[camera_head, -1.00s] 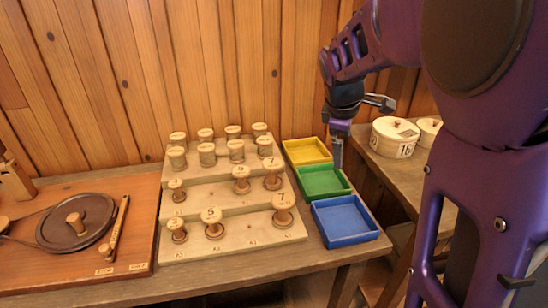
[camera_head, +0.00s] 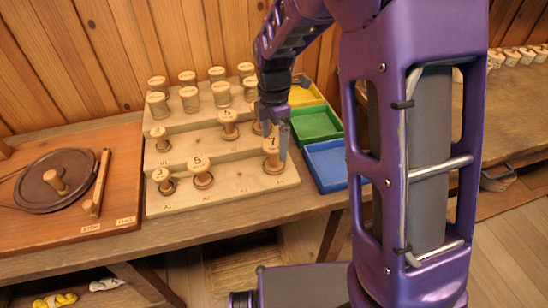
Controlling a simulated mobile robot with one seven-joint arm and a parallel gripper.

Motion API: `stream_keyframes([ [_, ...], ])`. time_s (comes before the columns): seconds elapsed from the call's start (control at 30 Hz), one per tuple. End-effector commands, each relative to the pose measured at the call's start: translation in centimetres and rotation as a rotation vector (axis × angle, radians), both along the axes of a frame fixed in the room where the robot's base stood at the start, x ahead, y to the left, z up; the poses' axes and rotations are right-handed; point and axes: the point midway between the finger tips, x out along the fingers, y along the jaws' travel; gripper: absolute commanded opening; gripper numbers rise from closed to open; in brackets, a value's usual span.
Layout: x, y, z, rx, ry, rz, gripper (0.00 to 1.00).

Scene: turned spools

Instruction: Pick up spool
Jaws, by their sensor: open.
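The light wooden stepped rack (camera_head: 225,196) holds turned spools in rows. The front row has spools marked 3 (camera_head: 163,181), 5 (camera_head: 202,172) and 7 (camera_head: 271,160). The middle step has a left spool (camera_head: 160,140), a centre spool (camera_head: 228,124) and a right spool (camera_head: 260,128), mostly hidden by my gripper. Several more stand at the back. My gripper (camera_head: 275,130) points down, open and empty, at the rack's right side. One finger overlaps the right edge of spool 7 in the picture; I cannot tell whether they touch. The other finger is hard to make out.
Yellow (camera_head: 302,95), green (camera_head: 315,122) and blue (camera_head: 327,165) trays stand right of the rack. A reddish board (camera_head: 60,220) with a dark disc (camera_head: 57,180) lies to the left. A wooden wall rises close behind. My arm fills the right of the view.

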Motion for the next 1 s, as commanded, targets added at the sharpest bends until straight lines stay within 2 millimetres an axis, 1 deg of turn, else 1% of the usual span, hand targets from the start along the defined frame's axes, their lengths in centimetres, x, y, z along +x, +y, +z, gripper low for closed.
stream_keyframes([
  [0.03, 0.0, 0.0, -0.9, -0.001, 0.002, 0.000, 1.00],
  [0.1, 0.0, 0.0, -1.6, 0.000, 0.001, 0.000, 1.00],
  [0.27, 0.1, 0.0, -2.3, -0.001, -0.001, 0.000, 1.00],
  [0.37, 0.1, 0.0, -3.1, 0.000, 0.000, 0.000, 1.00],
  [0.63, 0.4, -0.1, -7.0, 0.000, 0.001, -0.001, 1.00],
  [0.7, 0.4, -0.1, -7.4, -0.001, 0.000, 0.000, 1.00],
  [0.9, 0.5, -0.1, -7.3, 0.000, -0.002, 0.000, 1.00],
  [0.97, 0.5, -0.1, -7.3, 0.000, -0.002, -0.001, 0.89],
  [1.0, 0.5, -0.1, -7.3, 0.000, -0.002, -0.001, 0.82],
])
